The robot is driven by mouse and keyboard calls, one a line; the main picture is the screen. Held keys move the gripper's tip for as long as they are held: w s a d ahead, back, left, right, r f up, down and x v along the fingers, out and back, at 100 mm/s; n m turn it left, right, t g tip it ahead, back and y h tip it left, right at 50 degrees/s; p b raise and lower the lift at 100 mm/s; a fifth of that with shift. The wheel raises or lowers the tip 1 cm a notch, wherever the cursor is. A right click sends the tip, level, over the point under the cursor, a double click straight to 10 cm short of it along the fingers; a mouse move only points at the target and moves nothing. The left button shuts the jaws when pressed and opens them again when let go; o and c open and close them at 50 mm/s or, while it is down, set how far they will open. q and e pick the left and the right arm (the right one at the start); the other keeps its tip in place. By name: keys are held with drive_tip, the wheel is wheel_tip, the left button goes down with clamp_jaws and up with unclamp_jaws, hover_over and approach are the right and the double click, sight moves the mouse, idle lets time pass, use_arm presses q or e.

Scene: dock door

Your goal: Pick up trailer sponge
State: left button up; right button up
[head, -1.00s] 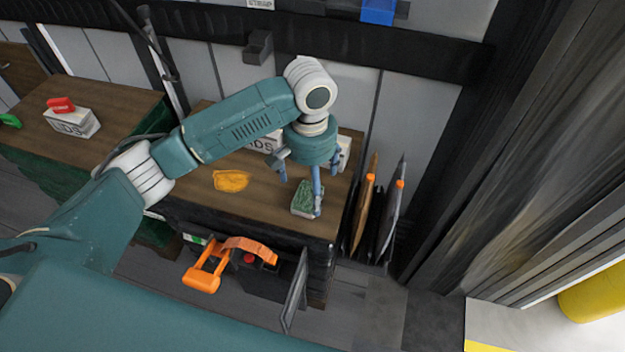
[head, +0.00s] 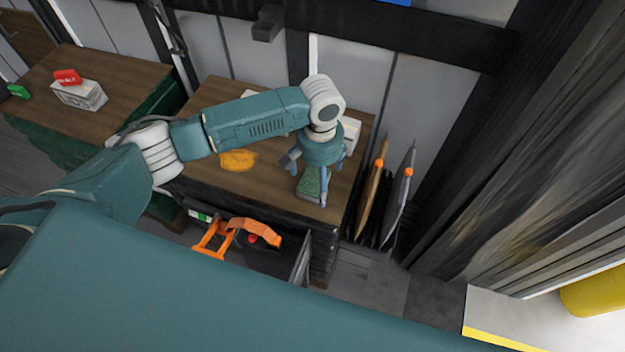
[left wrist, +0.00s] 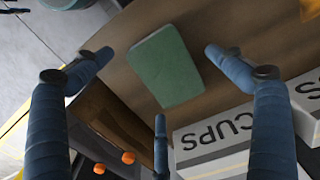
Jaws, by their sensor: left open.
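The sponge is a green block with a paler edge (head: 311,183), lying on the brown wooden bench top (head: 275,190) near its right front corner. It also shows in the left wrist view (left wrist: 166,66), flat on the wood. My left gripper (head: 314,176) is open above the sponge, pointing down, with its blue fingers spread around it. In the left wrist view the fingertips (left wrist: 160,75) stand on different sides of the sponge. Nothing is held. One finger hides part of the sponge in the head view. My right gripper is not in view.
White boxes marked CUPS (left wrist: 215,140) stand beside the gripper. A yellow-orange cloth (head: 237,161) lies left of the sponge. An orange-handled item (head: 252,230) is at the bench front. Another bench (head: 90,120) is at left.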

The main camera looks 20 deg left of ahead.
use_arm(q)
drive_tip(key=shift+f, duration=0.55)
drive_tip(key=c, duration=1)
drive_tip(key=shift+c, duration=0.2)
